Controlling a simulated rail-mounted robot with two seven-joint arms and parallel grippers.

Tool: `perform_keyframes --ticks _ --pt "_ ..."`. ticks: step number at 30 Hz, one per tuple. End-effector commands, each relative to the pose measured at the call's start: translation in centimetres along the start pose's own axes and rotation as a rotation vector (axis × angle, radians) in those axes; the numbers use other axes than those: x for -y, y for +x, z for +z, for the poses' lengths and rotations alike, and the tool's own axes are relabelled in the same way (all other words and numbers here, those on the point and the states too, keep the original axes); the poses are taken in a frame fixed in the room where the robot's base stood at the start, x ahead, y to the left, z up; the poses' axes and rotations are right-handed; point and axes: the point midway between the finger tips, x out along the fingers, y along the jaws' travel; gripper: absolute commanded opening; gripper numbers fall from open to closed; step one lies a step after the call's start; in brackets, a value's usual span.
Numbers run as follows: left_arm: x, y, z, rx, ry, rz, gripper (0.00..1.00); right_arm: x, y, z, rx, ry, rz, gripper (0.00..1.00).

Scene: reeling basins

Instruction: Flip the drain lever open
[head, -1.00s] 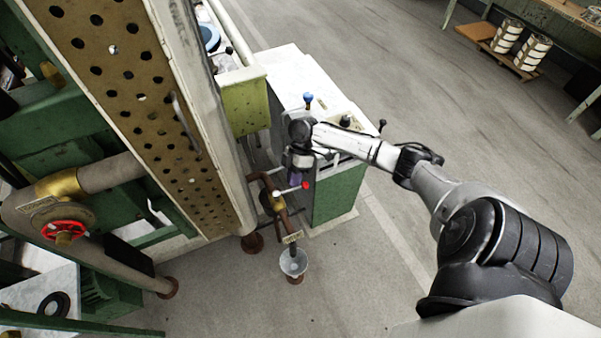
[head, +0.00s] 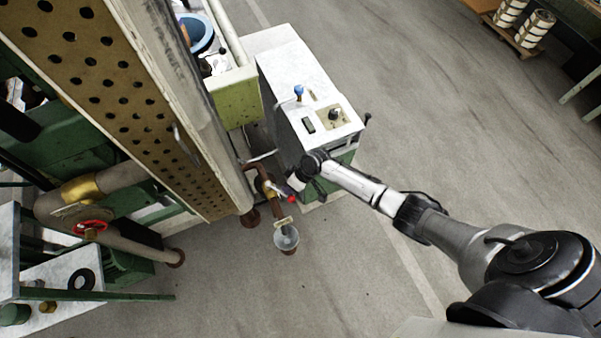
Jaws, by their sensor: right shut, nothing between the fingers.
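The drain lever with its red tip (head: 291,199) sits on the brown drain pipe (head: 264,178) beside the basin frame's lower corner. A small tag hangs low on the pipe, above a grey funnel cup (head: 286,238). My right gripper (head: 293,188) points down right at the lever, its fingers shut with nothing between them. It is close to the red tip; I cannot tell whether they touch. The wrist hides part of the fingers. My left gripper is not in view.
A green cabinet with a white top (head: 295,75) stands just behind my right arm. A perforated panel (head: 110,85) and a red handwheel (head: 90,227) fill the left.

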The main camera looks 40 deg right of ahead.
Motion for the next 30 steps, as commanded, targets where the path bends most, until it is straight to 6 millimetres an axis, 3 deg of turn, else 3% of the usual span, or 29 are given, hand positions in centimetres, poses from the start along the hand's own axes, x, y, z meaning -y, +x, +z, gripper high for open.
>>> perform_keyframes --ticks 1,3,12,18,30 --pt "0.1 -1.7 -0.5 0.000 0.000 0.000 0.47 0.9 -0.5 -0.2 -0.016 0.037 0.013 0.00" --pt "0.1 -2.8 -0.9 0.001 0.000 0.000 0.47 1.4 -0.2 -0.1 -0.041 0.090 0.038 0.00" --pt "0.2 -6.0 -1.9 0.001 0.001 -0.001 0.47 2.9 0.7 0.2 -0.141 0.297 0.136 0.00" --pt "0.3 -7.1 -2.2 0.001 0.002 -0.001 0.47 3.5 1.3 0.2 -0.187 0.392 0.182 0.00" --pt "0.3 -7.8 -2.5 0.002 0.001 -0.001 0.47 4.0 1.8 0.2 -0.184 0.386 0.181 0.00"
